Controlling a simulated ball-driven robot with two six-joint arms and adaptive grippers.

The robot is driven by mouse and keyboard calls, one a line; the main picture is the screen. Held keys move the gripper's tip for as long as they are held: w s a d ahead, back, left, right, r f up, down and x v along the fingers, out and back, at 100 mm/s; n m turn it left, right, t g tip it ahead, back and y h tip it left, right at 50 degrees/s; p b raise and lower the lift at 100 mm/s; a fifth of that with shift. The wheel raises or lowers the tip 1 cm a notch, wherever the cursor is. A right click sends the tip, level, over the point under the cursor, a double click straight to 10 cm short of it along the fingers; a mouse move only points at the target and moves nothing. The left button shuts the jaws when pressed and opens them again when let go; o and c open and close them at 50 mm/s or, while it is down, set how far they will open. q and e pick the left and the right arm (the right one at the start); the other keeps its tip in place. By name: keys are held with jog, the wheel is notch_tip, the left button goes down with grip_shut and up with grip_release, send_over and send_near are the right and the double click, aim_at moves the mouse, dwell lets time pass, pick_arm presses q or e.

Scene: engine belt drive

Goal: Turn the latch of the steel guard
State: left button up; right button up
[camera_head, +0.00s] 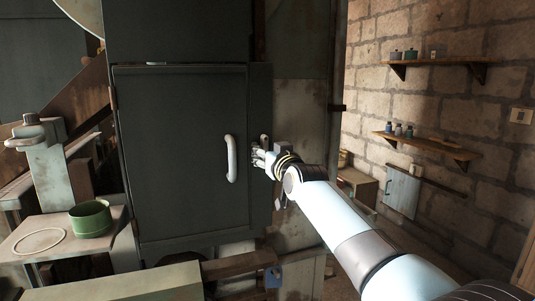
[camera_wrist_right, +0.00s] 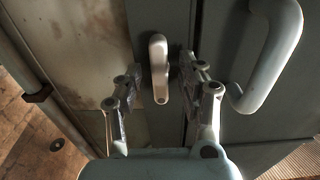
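The steel guard (camera_head: 180,190) is a dark, closed door panel with a pale curved handle (camera_head: 231,158) near its right edge. Its latch (camera_wrist_right: 159,55) is a small, light metal lever on the strip beside the door, standing nearly upright in the right wrist view. My right gripper (camera_head: 259,157) is at the latch, right of the handle in the head view. In the wrist view its two fingers are spread, one on each side of the latch, with visible gaps. Whether the fingertips reach around it in depth is unclear. My left gripper is out of view.
The door handle (camera_wrist_right: 275,55) stands close to one finger in the wrist view. A green pot (camera_head: 91,218) and a ring (camera_head: 39,241) lie on a side table at left. Wall shelves (camera_head: 430,62) hang at right, clear of the arm.

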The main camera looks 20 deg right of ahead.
jog(key=s, duration=1.2)
jog(key=shift+d, duration=0.2)
